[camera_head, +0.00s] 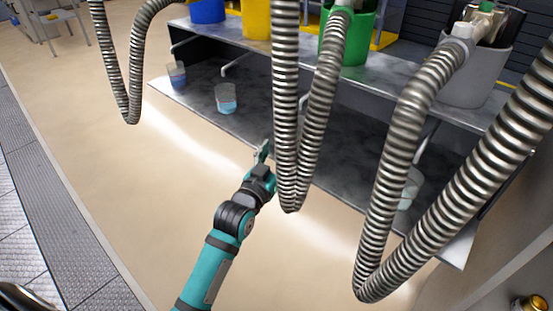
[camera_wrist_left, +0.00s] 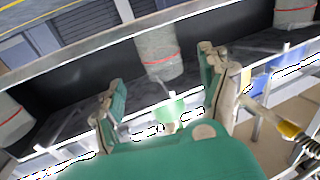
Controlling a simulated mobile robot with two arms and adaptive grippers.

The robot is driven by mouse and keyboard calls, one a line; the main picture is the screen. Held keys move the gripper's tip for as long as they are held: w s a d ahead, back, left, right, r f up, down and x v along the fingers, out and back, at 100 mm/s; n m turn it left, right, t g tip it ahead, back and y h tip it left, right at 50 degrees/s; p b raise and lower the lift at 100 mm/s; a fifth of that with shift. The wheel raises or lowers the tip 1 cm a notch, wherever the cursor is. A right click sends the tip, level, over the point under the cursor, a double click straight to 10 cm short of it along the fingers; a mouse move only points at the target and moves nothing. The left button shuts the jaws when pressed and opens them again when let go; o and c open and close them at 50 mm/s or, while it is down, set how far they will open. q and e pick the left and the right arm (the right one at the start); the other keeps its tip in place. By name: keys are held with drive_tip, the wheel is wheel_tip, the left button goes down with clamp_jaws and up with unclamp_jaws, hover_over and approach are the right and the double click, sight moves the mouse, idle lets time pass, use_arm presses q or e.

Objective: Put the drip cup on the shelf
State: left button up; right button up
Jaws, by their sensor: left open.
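Clear cups stand on the lower shelf (camera_head: 205,108) in the head view: one at the far left (camera_head: 177,77), one with blue liquid (camera_head: 226,99), and one at the right (camera_head: 411,187), partly hidden by a hose. I cannot tell which one is the drip cup. My left gripper (camera_head: 262,150) is open and empty at the front edge of the lower shelf, right of the blue-liquid cup and apart from it. In the left wrist view the open fingers (camera_wrist_left: 165,95) show, with a translucent container with a red line (camera_wrist_left: 160,57) beyond them. My right gripper is out of view.
Thick ribbed metal hoses (camera_head: 287,110) hang before the shelves and hide part of them. Blue (camera_head: 207,11), yellow (camera_head: 256,20), green (camera_head: 352,43) and grey (camera_head: 476,75) buckets stand on the upper shelf (camera_head: 235,38). The beige floor left of my left arm is clear.

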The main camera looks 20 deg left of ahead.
use_arm(q)
drive_tip(key=s+f+g, duration=0.5)
drive_tip(key=s+f, duration=0.2)
drive_tip(key=s, duration=0.3)
drive_tip(key=s+f+g+y, duration=0.1)
drive_tip(key=s+f+g, duration=0.3)
drive_tip(key=s+f, duration=0.3)
drive_tip(key=s+f+m+g, duration=0.1)
drive_tip(key=s+f+g, duration=0.4)
drive_tip(key=s, duration=1)
wheel_tip(320, 180, down, 3)
drive_tip(key=shift+s+g, duration=0.2)
drive_tip(key=shift+g, duration=0.1)
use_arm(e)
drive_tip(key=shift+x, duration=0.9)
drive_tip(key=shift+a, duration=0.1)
